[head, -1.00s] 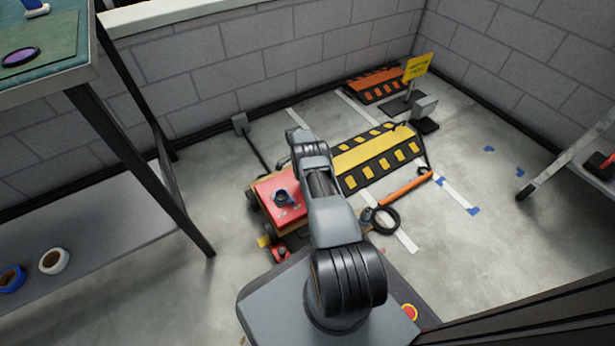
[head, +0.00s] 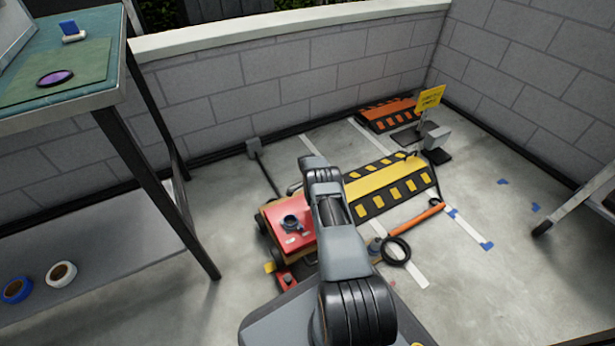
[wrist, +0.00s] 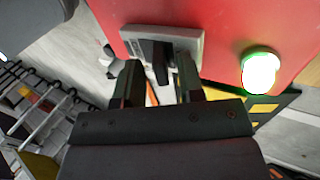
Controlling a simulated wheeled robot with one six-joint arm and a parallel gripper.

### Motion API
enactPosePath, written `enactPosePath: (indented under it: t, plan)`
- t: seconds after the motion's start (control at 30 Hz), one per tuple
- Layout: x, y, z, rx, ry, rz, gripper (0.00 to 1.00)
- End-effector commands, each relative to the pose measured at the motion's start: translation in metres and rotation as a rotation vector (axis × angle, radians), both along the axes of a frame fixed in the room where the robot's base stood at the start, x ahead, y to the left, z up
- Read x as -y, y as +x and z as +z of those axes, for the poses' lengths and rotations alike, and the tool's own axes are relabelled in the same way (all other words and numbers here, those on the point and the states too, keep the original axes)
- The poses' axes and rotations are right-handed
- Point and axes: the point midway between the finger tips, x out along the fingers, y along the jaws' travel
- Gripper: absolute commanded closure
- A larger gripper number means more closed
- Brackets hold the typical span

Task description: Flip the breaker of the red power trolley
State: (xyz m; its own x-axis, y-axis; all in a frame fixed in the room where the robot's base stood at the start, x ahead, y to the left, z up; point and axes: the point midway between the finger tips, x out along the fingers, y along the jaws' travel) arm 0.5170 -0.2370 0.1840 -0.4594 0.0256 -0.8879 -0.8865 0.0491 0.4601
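The red power trolley (head: 283,245) stands on the floor in the head view, partly hidden behind my arm. A dark blue-grey ring-shaped thing sits on its top. In the wrist view its red panel (wrist: 225,50) carries a grey breaker plate (wrist: 190,40) with a black lever (wrist: 150,50), and a bright lamp with a green rim (wrist: 260,70). My gripper (wrist: 158,78) is open, its fingers apart, just in front of the breaker plate. The lever shows between the fingers; I cannot tell whether they touch it. My gripper is hidden in the head view.
A yellow-black ramp (head: 390,184) lies behind the trolley, with an orange-handled tool (head: 412,217) and a black coil (head: 397,251) to the right. A workbench (head: 60,110) stands left. Open floor lies at right.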

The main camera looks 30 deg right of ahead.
Motion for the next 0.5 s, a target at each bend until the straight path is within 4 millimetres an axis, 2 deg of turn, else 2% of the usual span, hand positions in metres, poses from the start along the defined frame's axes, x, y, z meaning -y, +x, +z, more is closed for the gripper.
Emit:
enactPosePath:
  t: [0.5]
  plan:
    - [-0.001,-0.015,0.010,0.275,-0.012,-0.004,0.62]
